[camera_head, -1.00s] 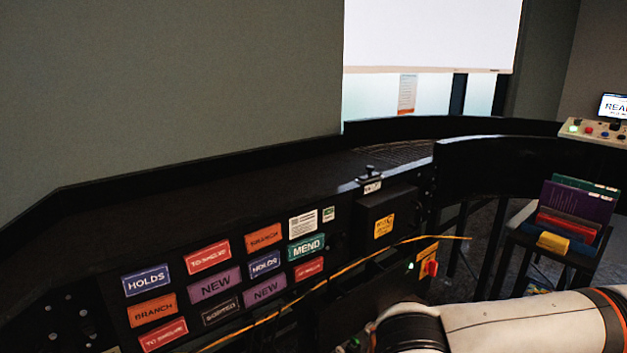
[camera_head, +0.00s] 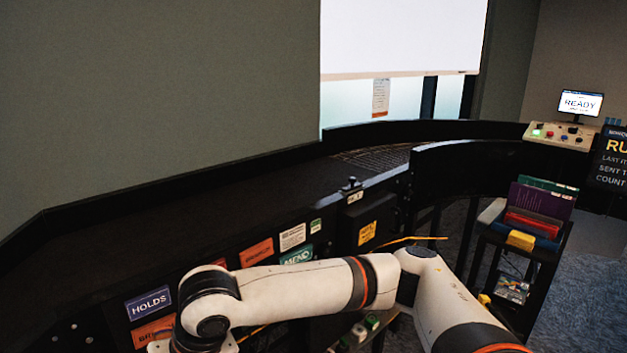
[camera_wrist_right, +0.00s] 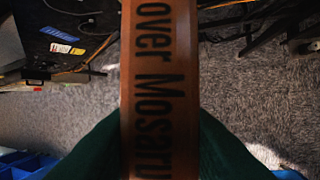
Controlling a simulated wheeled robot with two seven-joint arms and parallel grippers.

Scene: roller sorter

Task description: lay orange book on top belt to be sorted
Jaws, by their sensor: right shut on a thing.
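The orange book (camera_wrist_right: 158,60) fills the middle of the right wrist view, its spine upright in the picture with large dark letters. My right gripper (camera_wrist_right: 160,135) is shut on it, with dark green shapes on both sides of the spine. In the head view my right arm reaches across to the left in front of the sorter; its gripper and the book are below the picture edge. The dark top belt (camera_head: 230,197) runs along the wall behind the labelled front panel and curves right at the back. My left gripper is in neither view.
Label plates such as HOLDS (camera_head: 148,303) cover the sorter's front. A black stand (camera_head: 535,248) at right bears several upright books and a yellow block (camera_head: 521,240). A control box (camera_head: 560,136) and a READY screen (camera_head: 580,103) stand behind. The visible belt looks clear.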

